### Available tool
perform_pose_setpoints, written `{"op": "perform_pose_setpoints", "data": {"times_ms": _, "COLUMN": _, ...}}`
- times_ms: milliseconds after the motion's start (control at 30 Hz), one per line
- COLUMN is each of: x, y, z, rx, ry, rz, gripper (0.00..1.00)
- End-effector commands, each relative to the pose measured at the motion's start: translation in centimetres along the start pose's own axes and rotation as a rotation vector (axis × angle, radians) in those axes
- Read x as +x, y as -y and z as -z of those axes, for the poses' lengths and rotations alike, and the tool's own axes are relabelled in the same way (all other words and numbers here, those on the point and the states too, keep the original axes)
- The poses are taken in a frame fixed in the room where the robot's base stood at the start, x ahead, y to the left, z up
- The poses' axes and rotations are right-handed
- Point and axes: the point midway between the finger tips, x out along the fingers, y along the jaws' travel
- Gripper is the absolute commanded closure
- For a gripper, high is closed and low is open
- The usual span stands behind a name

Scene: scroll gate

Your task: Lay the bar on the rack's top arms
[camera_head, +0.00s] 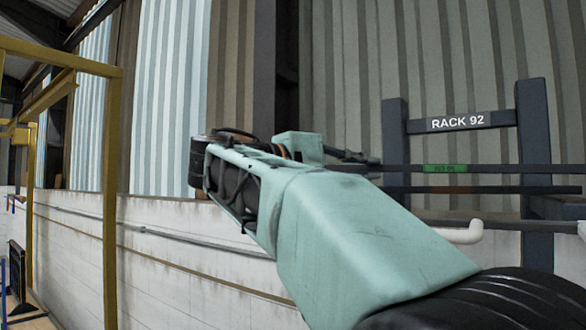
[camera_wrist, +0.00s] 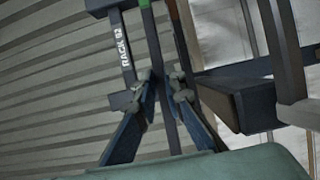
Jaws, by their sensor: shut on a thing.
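My gripper (camera_wrist: 166,90) is shut on a long dark bar (camera_wrist: 157,45), which runs between its two fingertips in the wrist view. In the head view the gripper (camera_head: 362,158) sits past the end of my pale green arm. The bar (camera_head: 505,169) reaches right from it, about level, with a green label, across the front of the dark rack (camera_head: 533,135). A dark rack arm (camera_head: 562,207) juts from the right post, below the bar in the picture. It also shows in the wrist view (camera_wrist: 240,108). Contact between bar and arm cannot be told.
A second dark bar (camera_head: 500,190) with a reddish patch runs just below the first. A pale rounded peg (camera_head: 465,234) sticks out lower down. A low white block wall (camera_head: 75,250) stands behind my arm. A yellow frame (camera_head: 112,170) stands at left.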

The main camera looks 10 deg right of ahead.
Motion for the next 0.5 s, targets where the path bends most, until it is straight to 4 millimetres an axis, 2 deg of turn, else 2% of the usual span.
{"op": "perform_pose_setpoints", "data": {"times_ms": 33, "x": 0.01, "y": -0.23, "z": -0.05, "rx": -0.001, "ry": 0.0, "rz": -0.004, "gripper": 0.87}}
{"op": "perform_pose_setpoints", "data": {"times_ms": 200, "x": 0.01, "y": -0.19, "z": -0.05, "rx": 0.0, "ry": 0.0, "rz": -0.003, "gripper": 0.7}}
{"op": "perform_pose_setpoints", "data": {"times_ms": 500, "x": -0.01, "y": 0.06, "z": 0.0, "rx": 0.002, "ry": 0.0, "rz": 0.002, "gripper": 0.7}}
